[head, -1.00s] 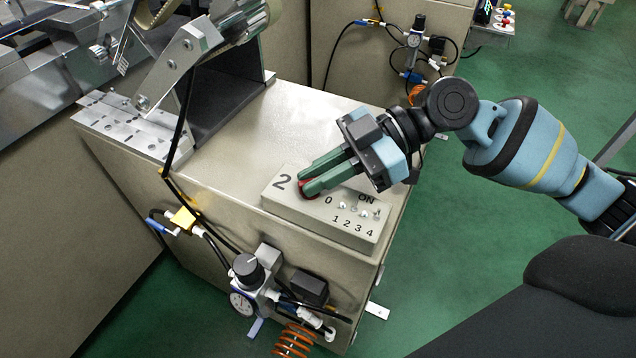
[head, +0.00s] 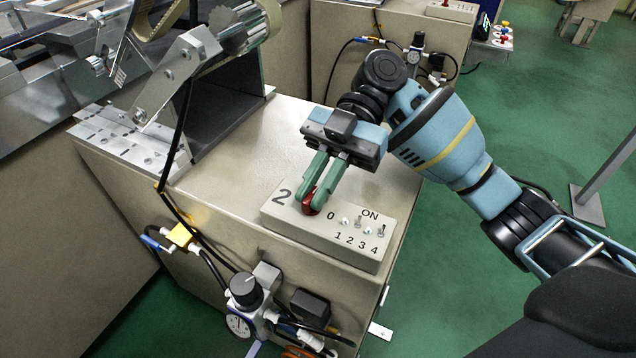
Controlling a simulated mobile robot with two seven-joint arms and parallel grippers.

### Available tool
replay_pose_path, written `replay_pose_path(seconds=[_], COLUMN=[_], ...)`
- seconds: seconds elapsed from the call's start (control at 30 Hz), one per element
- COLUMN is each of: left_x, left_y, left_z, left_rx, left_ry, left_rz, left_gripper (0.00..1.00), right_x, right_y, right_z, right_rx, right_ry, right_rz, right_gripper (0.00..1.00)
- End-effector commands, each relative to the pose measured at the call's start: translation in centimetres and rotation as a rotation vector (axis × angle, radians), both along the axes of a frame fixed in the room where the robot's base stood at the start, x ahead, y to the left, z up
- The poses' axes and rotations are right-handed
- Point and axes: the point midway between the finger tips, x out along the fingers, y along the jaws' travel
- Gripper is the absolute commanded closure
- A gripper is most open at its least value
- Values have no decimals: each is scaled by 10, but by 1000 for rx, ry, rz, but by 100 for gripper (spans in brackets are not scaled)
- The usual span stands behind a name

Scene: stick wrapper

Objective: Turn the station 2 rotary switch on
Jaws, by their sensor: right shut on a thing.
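The station 2 switch box (head: 350,250) is a pale panel on top of the beige cabinet, marked 2, 0, ON and 1 2 3 4. The red rotary switch (head: 309,205) sits at its left end, beside the large 2. My right gripper (head: 314,200) is shut on the red rotary switch, its green fingers coming down on it from above. The fingers partly cover the switch, so its exact pointing direction is hard to tell. Small toggle switches (head: 369,227) stand to the right on the box. My left gripper is not in view.
The beige cabinet top (head: 260,140) is clear behind the box. Metal machine brackets (head: 125,135) stand at the left. A pressure regulator with gauge (head: 243,300), hoses and cables hang at the cabinet front. Another cabinet (head: 345,70) stands behind; green floor lies to the right.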

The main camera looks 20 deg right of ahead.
Motion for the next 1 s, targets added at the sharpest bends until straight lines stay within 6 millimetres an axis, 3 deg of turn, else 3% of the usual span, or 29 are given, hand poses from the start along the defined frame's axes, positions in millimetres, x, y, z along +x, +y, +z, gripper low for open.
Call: replay_pose_path(seconds=[0.5,0.53,0.67,1.0], left_x=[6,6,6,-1], left_y=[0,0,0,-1], left_z=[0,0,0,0], left_rx=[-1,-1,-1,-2], left_ry=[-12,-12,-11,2], left_rz=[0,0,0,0], left_gripper=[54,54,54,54], right_x=[0,0,0,2], right_y=[0,0,0,-2], right_z=[0,0,0,1], right_rx=[0,0,-1,-1], right_ry=[-2,-2,-1,0], right_rz=[18,18,17,17], right_gripper=[100,85,68,67])
